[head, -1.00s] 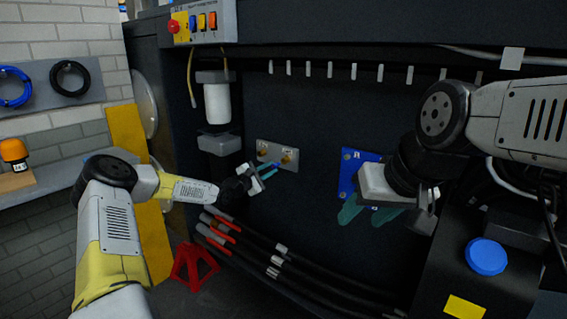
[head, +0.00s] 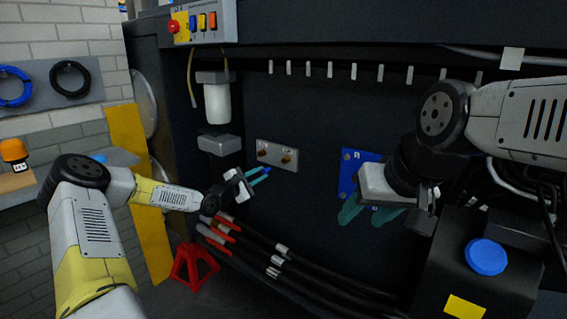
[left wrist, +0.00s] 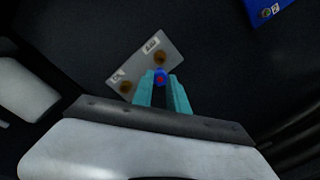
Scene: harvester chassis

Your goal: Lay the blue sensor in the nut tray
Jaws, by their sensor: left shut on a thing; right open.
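My left gripper (head: 260,175) is shut on the small blue sensor (head: 267,170), just in front of and below the grey two-fitting plate (head: 277,155). In the left wrist view the sensor (left wrist: 160,76) shows its round blue end with a red centre between the teal fingertips (left wrist: 161,88). A gap shows between sensor and plate in the head view. My right gripper (head: 370,215) is open and empty, in front of the blue plate (head: 349,165). I cannot make out the nut tray for certain; a bit of blue (head: 99,158) shows on the shelf behind my left arm.
A white filter (head: 217,102) hangs left of the fittings. Black hoses with red ends (head: 228,228) run below. A red stand (head: 192,267) is on the floor. A blue round cap (head: 487,256) is at right.

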